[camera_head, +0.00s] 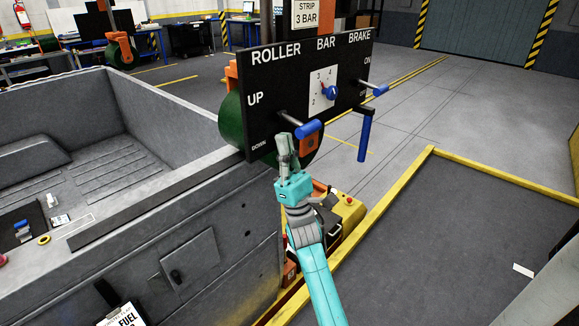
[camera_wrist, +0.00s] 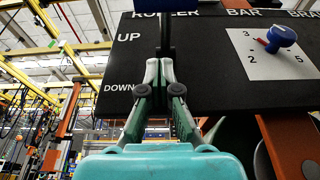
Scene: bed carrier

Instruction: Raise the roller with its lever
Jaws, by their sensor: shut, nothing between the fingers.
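The black control panel (camera_head: 300,80) is marked ROLLER, BAR and BRAKE. The roller lever (camera_head: 308,129) has a blue grip on a dark shaft and sticks out from the panel at the UP and DOWN labels. The dark green roller (camera_head: 232,125) is partly hidden behind the panel. My gripper (camera_head: 285,142) is shut and empty, its fingertips just below the roller lever and pointing up. In the wrist view, the shut fingertips (camera_wrist: 159,66) show directly under the lever's dark end (camera_wrist: 166,35), level with the area between UP and DOWN. I cannot tell whether they touch it.
A blue dial (camera_head: 330,92) and the brake lever (camera_head: 380,90) are farther right on the panel. A blue handle (camera_head: 363,140) hangs below. A grey truck bed (camera_head: 180,190) stands at left. A yellow-edged platform (camera_head: 440,240) at right has open floor on it.

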